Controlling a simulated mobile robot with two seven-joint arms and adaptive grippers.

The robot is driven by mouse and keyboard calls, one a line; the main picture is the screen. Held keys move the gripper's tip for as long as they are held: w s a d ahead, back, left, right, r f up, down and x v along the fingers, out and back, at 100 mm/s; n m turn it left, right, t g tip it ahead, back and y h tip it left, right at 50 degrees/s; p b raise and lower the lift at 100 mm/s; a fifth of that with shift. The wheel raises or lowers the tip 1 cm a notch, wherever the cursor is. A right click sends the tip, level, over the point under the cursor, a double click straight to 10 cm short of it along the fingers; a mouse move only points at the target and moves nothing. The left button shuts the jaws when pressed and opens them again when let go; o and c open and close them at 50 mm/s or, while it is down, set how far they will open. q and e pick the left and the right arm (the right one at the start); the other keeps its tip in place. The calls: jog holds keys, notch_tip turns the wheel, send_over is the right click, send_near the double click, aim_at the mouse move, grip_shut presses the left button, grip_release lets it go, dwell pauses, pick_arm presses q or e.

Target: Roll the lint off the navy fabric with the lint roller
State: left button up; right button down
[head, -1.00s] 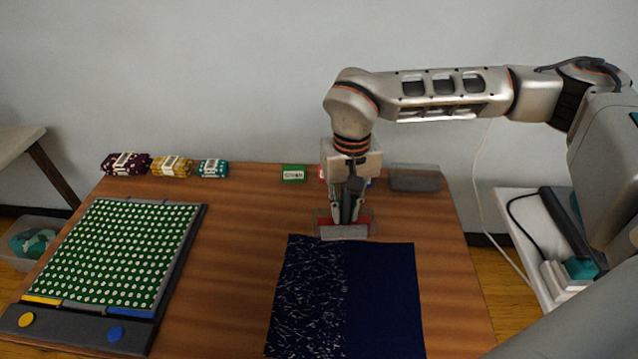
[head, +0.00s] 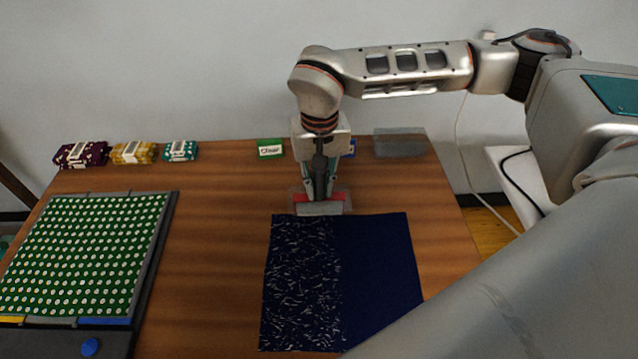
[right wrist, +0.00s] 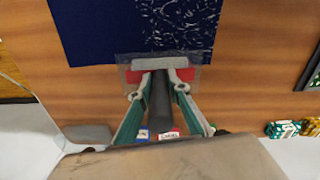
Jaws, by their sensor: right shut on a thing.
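The navy fabric (head: 375,270) lies flat on the table in front of the roller. Its left half in the head view is strewn with white lint (head: 300,280); its right half looks clean. The lint roller (head: 320,208) is at the fabric's far edge, over a red and clear piece that looks like its rest. My right gripper (head: 318,185) is shut on the roller's dark handle from above. In the right wrist view the gripper (right wrist: 163,88) has a finger on each side of the handle, and the pale roller head (right wrist: 167,63) is close to the fabric's edge. My left gripper is not shown.
A green patterned cloth on a dark board (head: 145,270) is at left. Purple (head: 80,155), yellow (head: 133,152) and teal (head: 180,151) bundles, a green labelled card (head: 270,149) and a clear box (head: 400,144) line the back. Bare wood separates board and fabric.

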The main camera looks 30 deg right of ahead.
jog(key=shift+f, duration=0.4)
